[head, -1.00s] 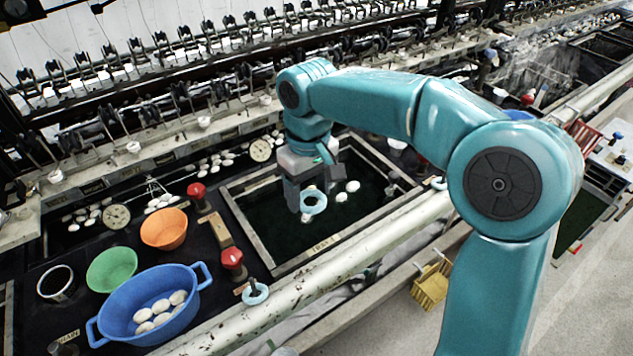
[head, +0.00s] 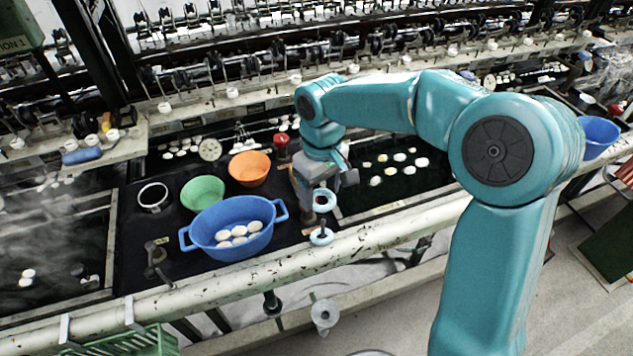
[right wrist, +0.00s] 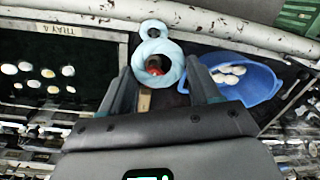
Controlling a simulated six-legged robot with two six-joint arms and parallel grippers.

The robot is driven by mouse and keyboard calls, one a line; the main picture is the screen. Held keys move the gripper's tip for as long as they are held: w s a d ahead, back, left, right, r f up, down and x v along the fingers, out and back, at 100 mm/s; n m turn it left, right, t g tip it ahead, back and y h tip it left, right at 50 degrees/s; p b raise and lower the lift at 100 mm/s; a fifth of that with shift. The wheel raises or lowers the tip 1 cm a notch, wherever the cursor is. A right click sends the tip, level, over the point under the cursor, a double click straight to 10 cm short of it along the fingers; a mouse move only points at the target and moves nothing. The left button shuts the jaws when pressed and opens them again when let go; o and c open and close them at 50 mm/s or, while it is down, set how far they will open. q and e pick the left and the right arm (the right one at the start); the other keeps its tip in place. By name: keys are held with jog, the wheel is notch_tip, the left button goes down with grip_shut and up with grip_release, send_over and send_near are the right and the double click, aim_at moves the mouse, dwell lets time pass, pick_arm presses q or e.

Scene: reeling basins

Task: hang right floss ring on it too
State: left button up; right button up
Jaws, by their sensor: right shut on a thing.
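My right gripper (head: 319,206) points down and is shut on a light blue floss ring (head: 325,201), held in the air near the front rail. In the right wrist view the held floss ring (right wrist: 158,70) shows between the fingers, with something red visible through its hole. A second light blue ring (head: 321,238) sits around a short dark peg (head: 322,226) by the rail, just below the held ring. It also shows in the right wrist view (right wrist: 153,29), beyond the held ring. The held ring is not seen around the peg. My left gripper is out of view.
A blue two-handled basin (head: 232,251) with several white cocoons stands left of the gripper. Green (head: 203,193) and orange (head: 250,168) bowls and a red knob (head: 281,150) are behind it. A long pale rail (head: 380,226) runs along the front.

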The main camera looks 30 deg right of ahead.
jog(key=shift+d+f, duration=0.15)
jog(key=shift+f, duration=0.35)
notch_tip(320, 180, down, 4)
jog(key=b, duration=0.3)
jog(key=shift+d+b, duration=0.1)
jog(key=shift+b, duration=0.3)
